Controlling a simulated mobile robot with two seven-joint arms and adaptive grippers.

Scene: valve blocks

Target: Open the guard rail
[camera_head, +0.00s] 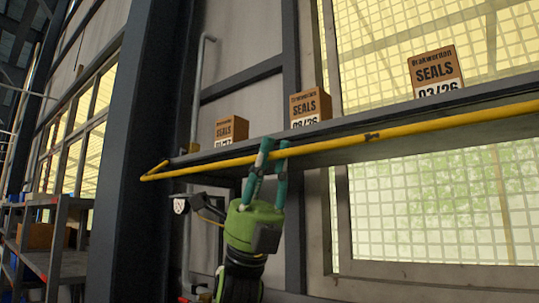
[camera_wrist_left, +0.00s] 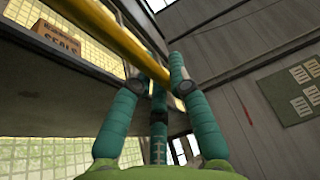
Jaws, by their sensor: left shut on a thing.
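The yellow guard rail (camera_head: 350,137) runs along the front of a high grey shelf (camera_head: 220,161) and bends back at its left end. My left gripper (camera_head: 272,150) has come up from below, and its teal fingers are shut around the rail left of its middle. In the left wrist view the rail (camera_wrist_left: 118,40) passes between the fingers of the gripper (camera_wrist_left: 160,80). The right gripper is in neither view.
Boxes marked SEALS stand on the shelf behind the rail: one at the left (camera_head: 231,129), one in the middle (camera_head: 310,107) and one at the right (camera_head: 436,73). A dark steel column (camera_head: 140,200) rises left of the shelf. Meshed windows (camera_head: 430,200) lie behind it.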

